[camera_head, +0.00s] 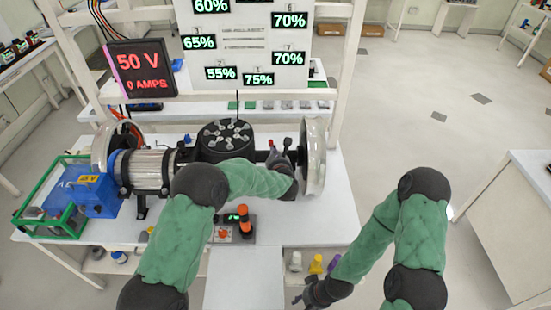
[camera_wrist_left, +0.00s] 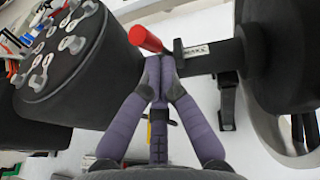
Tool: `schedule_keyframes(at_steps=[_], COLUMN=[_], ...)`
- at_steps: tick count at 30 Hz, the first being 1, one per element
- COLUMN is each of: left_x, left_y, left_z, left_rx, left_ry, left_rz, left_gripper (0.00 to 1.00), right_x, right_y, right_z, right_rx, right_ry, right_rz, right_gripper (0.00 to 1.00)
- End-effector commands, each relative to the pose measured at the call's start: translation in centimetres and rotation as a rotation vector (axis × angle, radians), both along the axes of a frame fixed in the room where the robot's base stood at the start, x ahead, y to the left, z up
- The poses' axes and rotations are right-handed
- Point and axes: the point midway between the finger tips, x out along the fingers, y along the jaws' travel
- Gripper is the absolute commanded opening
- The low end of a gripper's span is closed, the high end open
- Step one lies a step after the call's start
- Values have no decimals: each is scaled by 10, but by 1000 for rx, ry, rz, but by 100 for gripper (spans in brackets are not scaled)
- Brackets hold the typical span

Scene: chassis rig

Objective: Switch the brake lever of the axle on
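The brake lever has a red handle (camera_wrist_left: 148,40) and a dark stem, beside a label (camera_wrist_left: 195,51) on the dark axle (camera_wrist_left: 215,57) in the left wrist view. The handle tilts up to the left. In the head view its red tip (camera_head: 271,143) shows just left of my left gripper (camera_head: 283,152). In the left wrist view my left gripper (camera_wrist_left: 160,66) has its fingertips together, right at the near side of the red handle. I see nothing clearly held between them. My right gripper (camera_head: 310,294) hangs low near the bench's front edge, too small and dark to read.
A black drum with several knobs (camera_head: 226,140) stands left of the lever. A large pale wheel (camera_head: 314,158) is close on the right. A motor (camera_head: 148,172), a blue box (camera_head: 88,192) and a control box with an orange-red button (camera_head: 243,220) are on the bench (camera_head: 330,215).

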Motion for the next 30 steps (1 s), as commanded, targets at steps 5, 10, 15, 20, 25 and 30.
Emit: schedule_keyframes(at_steps=[5, 10, 15, 20, 25, 30], left_x=[1, 1, 2, 5, 6, 8], left_y=[0, 0, 0, 0, 0, 0], left_z=[0, 1, 4, 7, 7, 10], left_rx=[0, 0, 0, 0, 0, -1], left_ry=[0, 0, 12, 43, 60, 80], left_rz=[0, 0, 0, 0, 1, 1], left_gripper=[0, 0, 0, 0, 0, 0], right_x=[0, 0, 0, 0, 0, 0], right_y=[0, 0, 0, 0, 0, 0], right_z=[0, 0, 4, 11, 14, 18], right_rx=[0, 0, 0, 0, 0, 0], right_ry=[0, 0, 0, 0, 0, 0], right_rz=[0, 0, 0, 0, 0, 0], right_gripper=[40, 40, 40, 40, 40, 40])
